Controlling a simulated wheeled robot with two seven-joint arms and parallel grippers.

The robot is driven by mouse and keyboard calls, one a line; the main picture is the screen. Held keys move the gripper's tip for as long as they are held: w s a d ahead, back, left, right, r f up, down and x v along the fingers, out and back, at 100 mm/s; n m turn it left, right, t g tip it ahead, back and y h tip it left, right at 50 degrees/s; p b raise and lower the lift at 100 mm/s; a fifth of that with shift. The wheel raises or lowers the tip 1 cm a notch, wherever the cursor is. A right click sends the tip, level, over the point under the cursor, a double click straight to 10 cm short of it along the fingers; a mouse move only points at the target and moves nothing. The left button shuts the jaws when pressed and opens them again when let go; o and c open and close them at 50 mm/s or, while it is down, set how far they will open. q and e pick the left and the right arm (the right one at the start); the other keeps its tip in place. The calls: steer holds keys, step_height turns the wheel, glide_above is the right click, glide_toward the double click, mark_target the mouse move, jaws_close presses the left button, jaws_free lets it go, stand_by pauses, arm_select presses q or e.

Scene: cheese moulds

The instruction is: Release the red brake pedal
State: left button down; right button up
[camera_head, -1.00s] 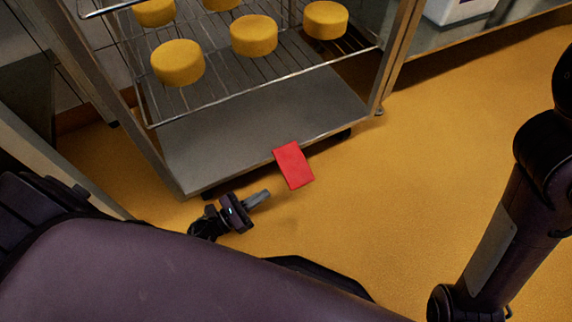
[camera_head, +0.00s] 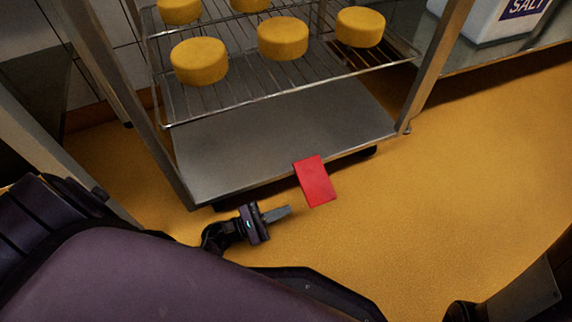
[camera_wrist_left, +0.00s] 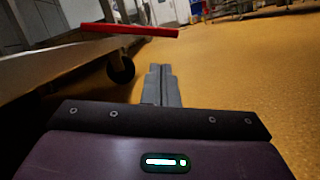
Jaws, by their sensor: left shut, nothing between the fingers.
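The red brake pedal (camera_head: 315,182) is a flat red plate that sticks out from the front edge of the rack's bottom shelf. In the left wrist view the pedal (camera_wrist_left: 130,30) shows edge-on as a red bar, above and ahead of the fingertips. My left gripper (camera_head: 279,213) is shut and empty, low over the floor. In the head view it lies just left of and slightly below the pedal, apart from it. Its closed fingers (camera_wrist_left: 161,82) point forward in the left wrist view. My right gripper is not in view.
The metal rack (camera_head: 270,140) carries yellow cheeses (camera_head: 199,61) on a wire shelf. A dark caster (camera_wrist_left: 121,68) sits under its edge in the left wrist view. A white salt container (camera_head: 490,20) stands at the top right. The yellow floor (camera_head: 450,190) to the right is clear.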

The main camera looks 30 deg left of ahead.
mark_target(311, 201)
arm_select(q)
steer(key=b+x, duration=0.1)
steer(key=x, duration=0.7)
steer(key=shift+s+r, duration=0.1)
steer(key=r+n+p, duration=0.2)
steer(key=p, duration=0.1)
steer(key=d+r+n+t+y+p, duration=0.1)
steer(key=n, duration=0.1)
steer(key=shift+s+r, duration=0.3)
steer(key=shift+s, duration=0.1)
steer(key=shift+d+r+n+t+p, duration=0.15)
steer(key=shift+r+n+t+p, duration=0.15)
steer(key=shift+n+p, duration=0.5)
steer(key=shift+f, duration=0.1)
